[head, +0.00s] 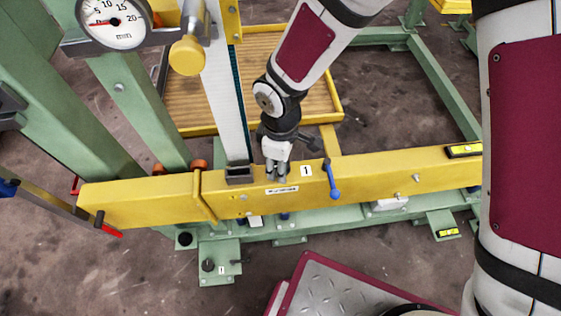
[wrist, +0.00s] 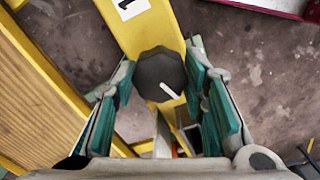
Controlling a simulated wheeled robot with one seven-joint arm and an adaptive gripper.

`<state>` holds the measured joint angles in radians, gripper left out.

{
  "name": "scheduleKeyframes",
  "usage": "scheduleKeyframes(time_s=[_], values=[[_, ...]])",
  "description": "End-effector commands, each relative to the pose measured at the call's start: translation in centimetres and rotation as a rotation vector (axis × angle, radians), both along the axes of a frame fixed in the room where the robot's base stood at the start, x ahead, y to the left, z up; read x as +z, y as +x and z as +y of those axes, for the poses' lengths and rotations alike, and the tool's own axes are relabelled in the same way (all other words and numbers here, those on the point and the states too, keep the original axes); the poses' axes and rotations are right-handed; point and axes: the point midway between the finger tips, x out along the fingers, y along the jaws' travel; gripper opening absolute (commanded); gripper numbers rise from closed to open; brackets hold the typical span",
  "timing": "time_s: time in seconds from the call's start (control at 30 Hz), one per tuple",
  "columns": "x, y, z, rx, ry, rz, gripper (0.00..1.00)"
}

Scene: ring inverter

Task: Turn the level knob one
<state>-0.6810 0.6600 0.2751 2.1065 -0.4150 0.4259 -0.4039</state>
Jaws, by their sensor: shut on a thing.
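A black round knob (wrist: 160,74) with a white pointer line sits on the yellow beam (head: 400,178). In the wrist view it lies between my gripper's teal-padded fingers (wrist: 160,84), and the fingers are shut on it from both sides. Its pointer line slants down to the right. A white label with a 1 (wrist: 130,7) is on the beam beside it. In the head view my gripper (head: 276,174) reaches down to the beam, left of the label 1 (head: 306,171), and hides the knob there.
A blue-tipped lever (head: 332,182) stands right of my gripper. A dial gauge (head: 111,22) is at the upper left. A small black knob (head: 208,265) sits on a green plate below the beam. A slatted yellow-framed platform (head: 283,70) lies behind.

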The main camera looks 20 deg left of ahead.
Motion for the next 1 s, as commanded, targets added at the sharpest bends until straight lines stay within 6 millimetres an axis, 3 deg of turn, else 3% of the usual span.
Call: scheduleKeyframes(time_s=[0.17,0.2,0.27,0.67,1.0], values=[[-0.1,0.0,0.0,-0.001,-0.001,0.001,0.11],[0.0,0.0,0.0,-0.001,-0.001,0.001,0.46],[0.0,0.0,0.0,-0.001,-0.001,0.001,0.59],[0.5,0.1,0.0,-0.002,0.002,-0.001,0.59],[6.6,0.1,0.0,-0.003,0.003,-0.004,0.59]])
